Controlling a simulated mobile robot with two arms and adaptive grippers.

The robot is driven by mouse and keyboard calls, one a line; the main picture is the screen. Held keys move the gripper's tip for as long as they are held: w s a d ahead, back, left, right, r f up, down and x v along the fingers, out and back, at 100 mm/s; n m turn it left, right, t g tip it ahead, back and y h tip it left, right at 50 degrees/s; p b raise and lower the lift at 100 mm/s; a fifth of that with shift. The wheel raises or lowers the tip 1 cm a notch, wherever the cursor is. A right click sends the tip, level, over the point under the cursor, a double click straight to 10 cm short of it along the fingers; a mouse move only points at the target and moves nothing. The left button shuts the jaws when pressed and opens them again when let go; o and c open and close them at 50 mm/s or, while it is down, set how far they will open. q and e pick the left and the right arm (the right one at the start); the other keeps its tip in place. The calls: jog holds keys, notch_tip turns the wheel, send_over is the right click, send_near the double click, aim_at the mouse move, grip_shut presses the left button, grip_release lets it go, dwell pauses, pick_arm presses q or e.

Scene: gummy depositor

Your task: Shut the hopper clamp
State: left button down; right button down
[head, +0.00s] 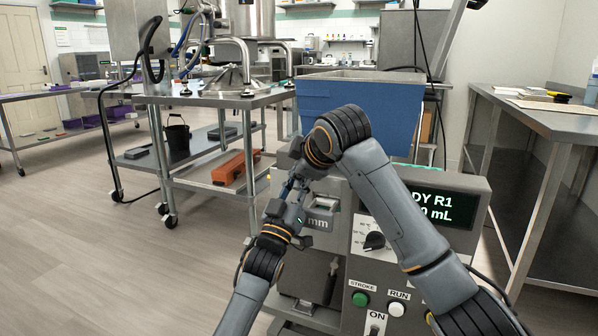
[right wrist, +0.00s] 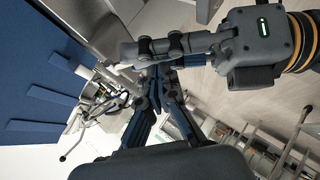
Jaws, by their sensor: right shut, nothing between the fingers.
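The blue hopper (head: 360,105) sits on top of the grey depositor (head: 325,250). It also fills the left side of the right wrist view (right wrist: 45,85). My right gripper (head: 290,186) is shut and empty in front of the hopper's lower left. Its fingers show close together in the right wrist view (right wrist: 157,92). My left gripper (right wrist: 150,48) reaches in from the right there, close to the right fingers, by a pale metal part (right wrist: 128,54) near the hopper. Whether it grips that part is unclear. I cannot make out the clamp for certain; the arms cover that area.
The depositor's front has a lit display (head: 430,208), a dial (head: 374,240), a green button (head: 360,299) and a white button (head: 396,309). A steel cart (head: 215,98) stands behind left, and a steel bench (head: 545,118) at right. Open floor lies left.

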pick_arm(q)
jog(key=shift+f, duration=0.1)
jog(key=shift+a, duration=0.1)
pick_arm(e)
jog(key=shift+w+d+f+t, duration=0.25)
jog(key=shift+w+f+t, duration=0.05)
jog(key=shift+f, duration=0.3)
pick_arm(q)
jog(key=c, duration=1.2)
grip_release()
pick_arm(e)
jog(key=shift+w+f, duration=0.15)
jog(key=shift+d, duration=0.1)
pick_arm(q)
jog(key=shift+s, duration=0.1)
